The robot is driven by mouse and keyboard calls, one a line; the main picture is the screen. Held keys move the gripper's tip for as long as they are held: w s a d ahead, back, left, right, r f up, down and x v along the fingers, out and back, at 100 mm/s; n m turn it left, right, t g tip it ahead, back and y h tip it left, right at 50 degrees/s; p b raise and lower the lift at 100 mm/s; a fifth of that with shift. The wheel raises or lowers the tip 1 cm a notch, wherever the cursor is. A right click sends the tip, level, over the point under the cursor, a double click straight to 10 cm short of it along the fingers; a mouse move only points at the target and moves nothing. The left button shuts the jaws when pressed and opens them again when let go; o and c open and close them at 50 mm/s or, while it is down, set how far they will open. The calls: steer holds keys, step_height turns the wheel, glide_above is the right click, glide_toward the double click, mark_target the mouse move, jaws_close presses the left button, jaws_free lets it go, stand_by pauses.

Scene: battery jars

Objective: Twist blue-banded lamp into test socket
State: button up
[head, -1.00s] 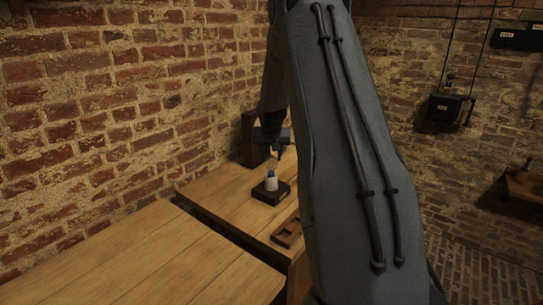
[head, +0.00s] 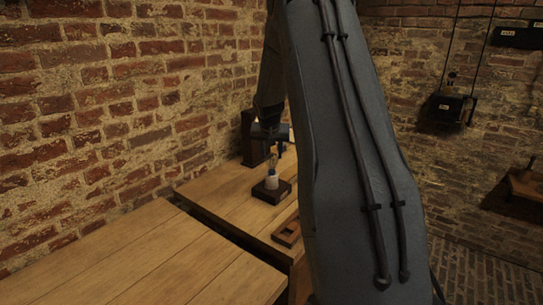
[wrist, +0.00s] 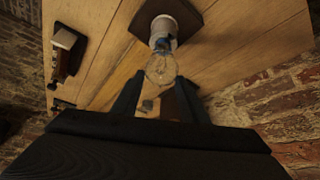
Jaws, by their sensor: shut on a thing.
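The lamp has a clear glass bulb (wrist: 161,70) and a blue band (wrist: 160,44), and stands at the mouth of the white test socket (wrist: 164,27) in the wrist view. How deep its base sits is hidden. The socket is on a dark square block (wrist: 190,17); in the head view this block (head: 271,193) stands on the wooden bench. My gripper (wrist: 158,88) is shut on the lamp, with a dark finger on each side of the glass. In the head view my gripper (head: 272,150) is above the socket, small and dim.
A wooden frame with openings (head: 287,231) lies on the bench in front of the block. A dark upright box (head: 252,139) stands behind, near the brick wall. A dark gap crosses between two bench tops (head: 140,245). My arm hides the bench's right side.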

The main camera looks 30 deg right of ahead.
steer(key=shift+m+g+h+b, duration=0.65)
steer(key=shift+m+b, duration=1.15)
steer(key=shift+b, duration=3.1)
steer(key=shift+f+m+g+h+b, duration=0.1)
steer(key=shift+m+g+h+b, duration=0.45)
steer(key=shift+m+b, duration=1.2)
steer(key=shift+g+b, duration=0.4)
steer(key=shift+b, duration=0.15)
steer(key=m+g+b, duration=0.1)
steer(key=m, duration=0.2)
steer(key=shift+g+b, duration=0.3)
steer(key=shift+b, duration=0.05)
steer(key=shift+m+g, duration=0.3)
steer(key=shift+m, duration=0.45)
steer(key=shift+c, duration=0.2)
